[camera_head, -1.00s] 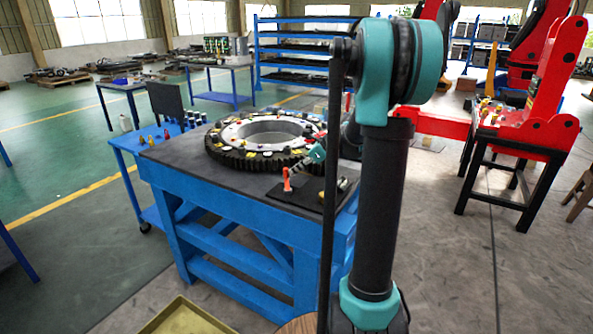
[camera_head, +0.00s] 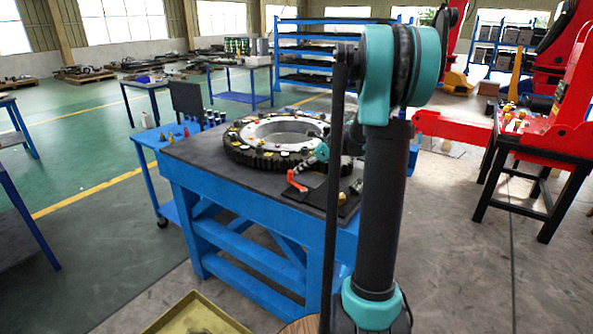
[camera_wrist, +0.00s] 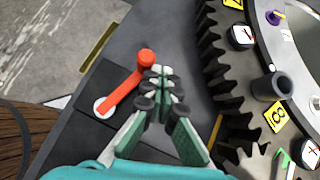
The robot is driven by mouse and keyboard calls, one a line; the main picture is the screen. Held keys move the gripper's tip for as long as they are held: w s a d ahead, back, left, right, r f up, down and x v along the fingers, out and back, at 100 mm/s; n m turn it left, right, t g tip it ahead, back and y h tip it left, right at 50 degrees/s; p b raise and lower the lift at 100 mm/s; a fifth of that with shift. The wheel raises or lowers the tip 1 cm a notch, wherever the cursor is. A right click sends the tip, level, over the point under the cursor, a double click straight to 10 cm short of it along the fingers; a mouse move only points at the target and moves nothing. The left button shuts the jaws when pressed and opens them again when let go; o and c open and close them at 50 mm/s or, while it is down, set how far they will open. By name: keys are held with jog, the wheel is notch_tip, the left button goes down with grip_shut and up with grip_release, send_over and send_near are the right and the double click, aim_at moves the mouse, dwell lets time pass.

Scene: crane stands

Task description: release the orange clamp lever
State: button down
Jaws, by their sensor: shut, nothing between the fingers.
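The orange clamp lever (camera_head: 297,182) sits on a dark plate at the near right corner of the blue table. In the wrist view the lever (camera_wrist: 125,88) runs from a round pale pivot at lower left up to a round orange knob. My gripper (camera_wrist: 160,80) is shut and empty, with its fingertips just right of the knob end. Whether they touch the lever I cannot tell. In the head view my gripper (camera_head: 312,162) is small, just above and right of the lever, partly hidden by my arm.
A large toothed ring (camera_head: 240,150) lies on the blue table (camera_head: 195,165) close behind the lever; its teeth (camera_wrist: 215,75) are right of my fingers. A small blue cart (camera_head: 150,140) stands left. A red stand (camera_head: 465,132) is at right. Open floor lies left.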

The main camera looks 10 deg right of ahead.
jog(key=shift+s+a, duration=0.1)
jog(key=shift+a, duration=0.9)
jog(key=v, duration=1.2)
jog(key=s+a+f+n, duration=0.1)
jog(key=s+f, duration=0.1)
jog(key=s+a+f+n+h, duration=0.1)
jog(key=s+a+n, duration=0.1)
jog(key=s+a+f+n+h, duration=0.1)
jog(key=s+f+n, duration=0.1)
jog(key=shift+s+a+f+g, duration=0.25)
jog(key=shift+s+f+g, duration=0.05)
jog(key=s+f+n+h, duration=0.3)
jog(key=s+f+n, duration=0.4)
jog(key=s+n, duration=0.2)
jog(key=s+a+f+n+h, duration=0.1)
jog(key=s+f+n+h, duration=0.2)
jog(key=s+f+n, duration=0.5)
jog(key=s+n, duration=0.1)
jog(key=s, duration=0.3)
jog(key=shift+a+n, duration=0.25)
jog(key=shift+n, duration=0.15)
